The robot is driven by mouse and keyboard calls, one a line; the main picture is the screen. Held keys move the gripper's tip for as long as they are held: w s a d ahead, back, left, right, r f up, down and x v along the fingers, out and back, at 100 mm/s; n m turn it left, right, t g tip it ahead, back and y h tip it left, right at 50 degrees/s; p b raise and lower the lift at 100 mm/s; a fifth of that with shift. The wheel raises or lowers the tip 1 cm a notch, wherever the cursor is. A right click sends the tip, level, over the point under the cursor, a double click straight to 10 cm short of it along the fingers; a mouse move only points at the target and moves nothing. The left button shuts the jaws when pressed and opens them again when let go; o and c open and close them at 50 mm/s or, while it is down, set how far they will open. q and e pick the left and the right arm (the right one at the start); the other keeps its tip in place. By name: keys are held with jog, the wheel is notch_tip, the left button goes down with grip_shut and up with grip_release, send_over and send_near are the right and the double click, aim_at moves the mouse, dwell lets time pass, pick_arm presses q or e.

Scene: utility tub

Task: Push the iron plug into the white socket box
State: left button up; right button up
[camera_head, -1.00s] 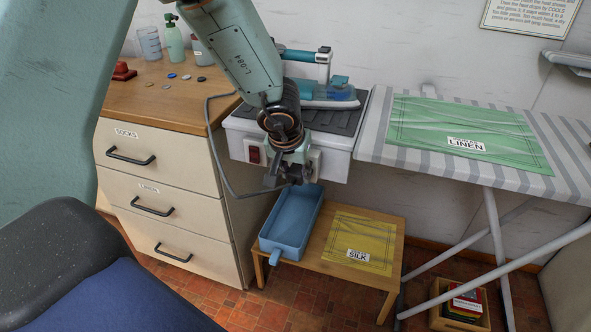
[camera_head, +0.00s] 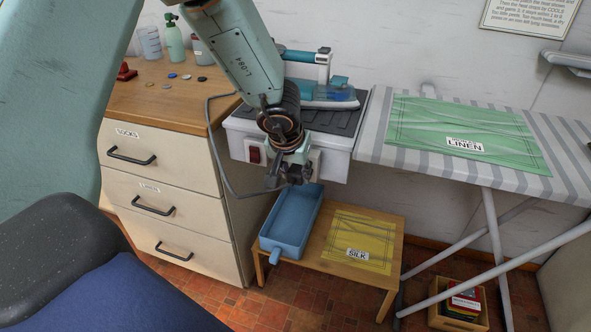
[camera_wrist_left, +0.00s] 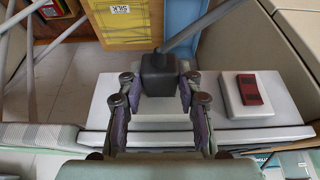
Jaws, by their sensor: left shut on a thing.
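The iron plug (camera_wrist_left: 158,76) is a black block with a grey cord, held between the purple-padded fingers of my left gripper (camera_wrist_left: 158,88) in the left wrist view. In the head view my left gripper (camera_head: 290,178) is low at the front of the white ironing station, mostly covering the plug. The white socket box (camera_head: 315,162) shows partly just right of the gripper, on the station's front. In the wrist view it is largely hidden behind plug and fingers; I cannot tell whether the plug touches it. My right gripper is out of view.
A red switch (camera_head: 254,154) sits left of the socket box. The grey cord (camera_head: 215,160) loops beside the drawer cabinet (camera_head: 160,180). The teal iron (camera_head: 325,90) rests on the station. A blue tray (camera_head: 290,225) and yellow silk cloth (camera_head: 358,243) lie on a low table below.

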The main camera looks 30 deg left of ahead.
pick_arm(q)
jog(key=shift+w+r, duration=0.1)
jog(key=o, duration=1.2)
jog(key=v, duration=1.2)
jog(key=shift+s, duration=0.2)
